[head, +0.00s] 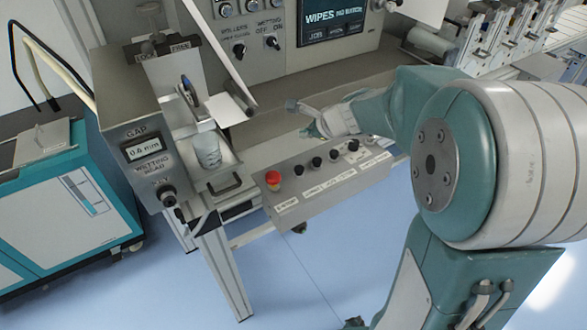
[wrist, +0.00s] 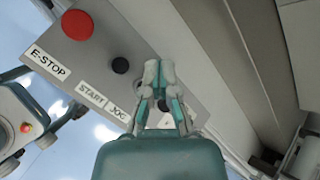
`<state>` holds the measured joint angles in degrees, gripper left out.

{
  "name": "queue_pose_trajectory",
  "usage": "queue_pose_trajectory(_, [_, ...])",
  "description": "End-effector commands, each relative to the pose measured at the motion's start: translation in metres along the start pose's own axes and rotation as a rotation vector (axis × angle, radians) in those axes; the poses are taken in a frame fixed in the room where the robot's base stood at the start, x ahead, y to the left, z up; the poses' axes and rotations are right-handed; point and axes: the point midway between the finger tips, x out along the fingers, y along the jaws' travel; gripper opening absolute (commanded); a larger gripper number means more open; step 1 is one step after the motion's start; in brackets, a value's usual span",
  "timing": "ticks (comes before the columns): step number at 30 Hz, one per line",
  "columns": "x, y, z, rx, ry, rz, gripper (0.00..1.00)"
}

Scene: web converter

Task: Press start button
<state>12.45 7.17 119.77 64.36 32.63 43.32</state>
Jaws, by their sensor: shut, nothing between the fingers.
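The grey control box (head: 345,186) carries a red E-STOP button (head: 273,178) and a row of black buttons. The START button (head: 298,170) is the black one beside the E-STOP. In the wrist view the START button (wrist: 120,65) is a round black knob above the START label (wrist: 91,91). My gripper (wrist: 158,70) is shut and empty, its tips to the right of the START button in that view, and apart from it in the picture. Its fingers partly hide a dark button near the JOG label (wrist: 117,111). In the head view my gripper (head: 311,130) is above and behind the box.
A grey gap-setting unit (head: 145,125) with a display stands left of the box, with a white cup (head: 207,150) beside it. A machine panel with a screen (head: 333,20) rises behind. A teal cabinet (head: 70,230) stands far left. Blue floor is clear in front.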

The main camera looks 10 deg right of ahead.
Motion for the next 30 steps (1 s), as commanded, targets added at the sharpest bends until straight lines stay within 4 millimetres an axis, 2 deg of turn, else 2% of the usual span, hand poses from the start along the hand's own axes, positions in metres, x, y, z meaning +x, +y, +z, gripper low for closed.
queue_pose_trajectory(5, [0.005,0.005,0.009,-0.010,0.006,0.001,0.00])
queue_pose_trajectory(9, [0.014,0.012,0.009,-0.013,0.009,0.003,0.00])
queue_pose_trajectory(21, [0.045,0.035,-0.027,-0.005,0.005,0.004,0.00])
queue_pose_trajectory(30, [0.064,0.049,-0.033,-0.013,0.008,0.003,0.00])
